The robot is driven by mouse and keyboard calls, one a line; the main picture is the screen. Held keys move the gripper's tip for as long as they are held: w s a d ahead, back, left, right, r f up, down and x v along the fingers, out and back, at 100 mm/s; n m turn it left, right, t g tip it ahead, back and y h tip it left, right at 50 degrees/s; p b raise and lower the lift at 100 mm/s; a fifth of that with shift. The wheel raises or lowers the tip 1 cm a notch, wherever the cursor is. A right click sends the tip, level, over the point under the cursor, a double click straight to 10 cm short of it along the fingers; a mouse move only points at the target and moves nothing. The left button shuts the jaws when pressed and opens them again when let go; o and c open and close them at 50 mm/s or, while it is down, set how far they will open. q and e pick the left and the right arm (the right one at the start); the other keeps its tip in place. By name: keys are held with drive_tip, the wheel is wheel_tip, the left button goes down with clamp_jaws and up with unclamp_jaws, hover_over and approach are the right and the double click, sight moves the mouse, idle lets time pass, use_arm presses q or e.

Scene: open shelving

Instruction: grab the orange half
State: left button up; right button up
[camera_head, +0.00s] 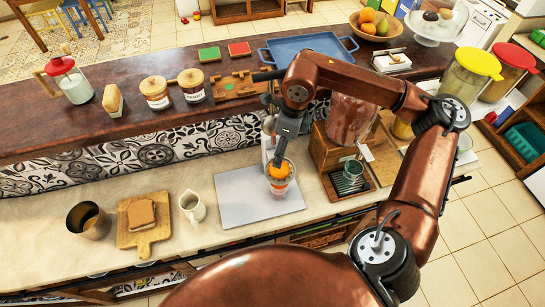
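The orange half (280,170) sits above a clear cup-like vessel (279,187) near the right side of a pale grey board on the lower counter. My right gripper (280,156) points down from above with its fingertips at the top of the orange half. Its fingers are small and partly merge with the orange, so I cannot tell whether they are open or closed around it. My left gripper is not in the view.
A white pitcher (192,207), a wooden board (145,241) with bread, and a metal cup (90,221) stand to the left. A wooden box-like dispenser (330,151) is close on the right. The grey board (240,200) has free room left of the orange.

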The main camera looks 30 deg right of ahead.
sight(283, 173)
drive_tip(key=shift+s+a+f, duration=0.1)
drive_tip(key=shift+f, duration=0.55)
drive_tip(key=shift+s+a+f, duration=0.1)
drive_tip(key=shift+f, duration=0.5)
drive_tip(key=f, duration=0.3)
drive_tip(key=f+p, duration=0.1)
drive_tip(key=shift+a+f, duration=0.15)
drive_tip(key=shift+a, duration=0.15)
drive_tip(key=shift+f, duration=0.3)
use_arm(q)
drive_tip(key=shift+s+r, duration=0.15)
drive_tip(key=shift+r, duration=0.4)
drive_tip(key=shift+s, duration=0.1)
use_arm(e)
drive_tip(key=shift+c, duration=0.2)
drive_tip(key=c, duration=0.5)
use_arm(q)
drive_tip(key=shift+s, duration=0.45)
use_arm(e)
drive_tip(key=c, duration=0.8)
drive_tip(key=shift+r, duration=0.1)
drive_tip(key=shift+c, duration=0.2)
